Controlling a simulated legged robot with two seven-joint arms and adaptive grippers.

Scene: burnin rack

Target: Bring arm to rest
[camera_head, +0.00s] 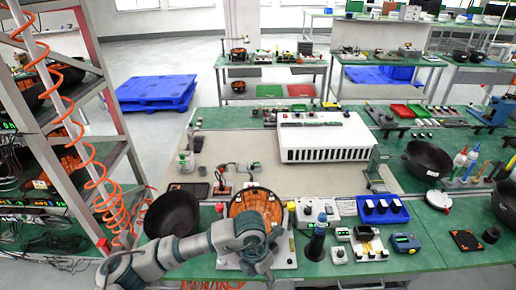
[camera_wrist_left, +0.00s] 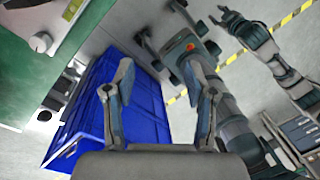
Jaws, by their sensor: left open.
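My left arm (camera_head: 185,252) comes in from the lower left of the head view, low over the front edge of the green workbench. My left gripper (camera_head: 262,272) hangs at its end, pointing down, beside the round orange-and-black fixture (camera_head: 256,203). In the left wrist view my left gripper (camera_wrist_left: 161,80) is open, with its two fingers wide apart and nothing between them. Another grey arm (camera_wrist_left: 262,45), which looks like my own, shows at the upper right there.
A black bowl (camera_head: 172,214) stands close behind my left arm. A dark bottle (camera_head: 317,238) and a blue tray (camera_head: 382,209) are to the right. An orange-coiled rack (camera_head: 75,120) stands at left. A blue bin (camera_wrist_left: 105,110) is below in the wrist view.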

